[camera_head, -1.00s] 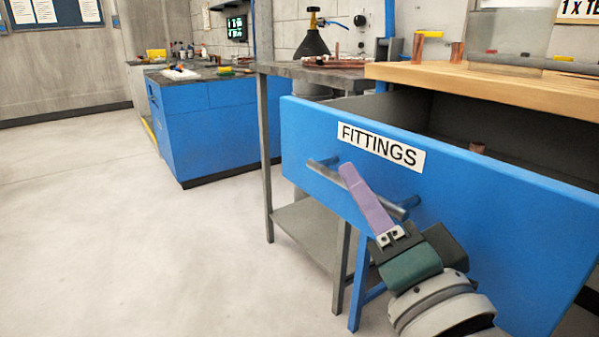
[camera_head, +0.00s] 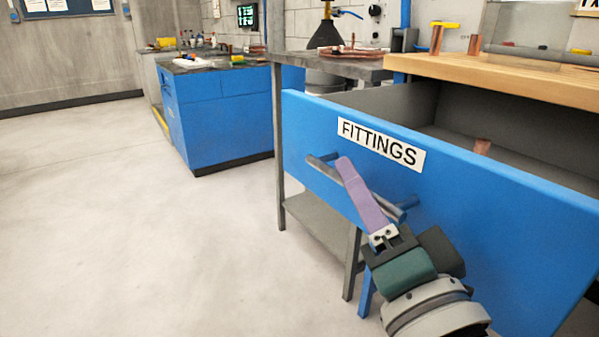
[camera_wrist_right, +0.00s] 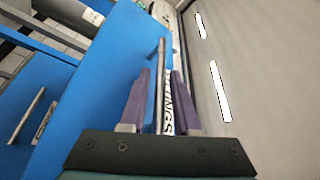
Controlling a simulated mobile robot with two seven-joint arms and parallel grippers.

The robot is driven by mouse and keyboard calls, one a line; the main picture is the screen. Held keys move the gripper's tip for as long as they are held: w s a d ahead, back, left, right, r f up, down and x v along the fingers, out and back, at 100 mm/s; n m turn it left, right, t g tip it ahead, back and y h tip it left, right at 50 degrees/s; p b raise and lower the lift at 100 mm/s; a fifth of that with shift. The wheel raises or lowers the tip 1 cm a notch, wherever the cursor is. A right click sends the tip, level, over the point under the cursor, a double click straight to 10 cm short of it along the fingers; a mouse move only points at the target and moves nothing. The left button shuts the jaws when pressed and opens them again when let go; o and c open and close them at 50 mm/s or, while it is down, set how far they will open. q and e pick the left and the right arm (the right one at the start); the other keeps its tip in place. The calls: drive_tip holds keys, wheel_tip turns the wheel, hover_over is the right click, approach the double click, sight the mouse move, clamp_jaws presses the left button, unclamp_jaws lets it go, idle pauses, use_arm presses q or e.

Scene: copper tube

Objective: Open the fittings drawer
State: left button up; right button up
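The fittings drawer (camera_head: 470,215) has a blue front with a white FITTINGS label (camera_head: 380,145). It stands well out from under the wooden bench top, and its grey inside shows. Its metal bar handle (camera_head: 328,170) is below the label. My right gripper (camera_head: 350,170) is at the handle, one purple finger lying across the bar in the head view. In the right wrist view the bar (camera_wrist_right: 160,100) runs between the two fingers (camera_wrist_right: 160,78). The fingers are close on either side, and the drawer moves with them. My left gripper is in neither view.
Copper fittings stand on the wooden bench top (camera_head: 500,78). A grey metal table (camera_head: 345,66) is at the drawer's left, and a blue cabinet (camera_head: 225,120) is farther back. The floor (camera_head: 120,230) at left is clear.

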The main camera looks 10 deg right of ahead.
drive_tip(key=shift+o, duration=0.9)
drive_tip(key=p+v, duration=0.1)
drive_tip(key=v, duration=0.9)
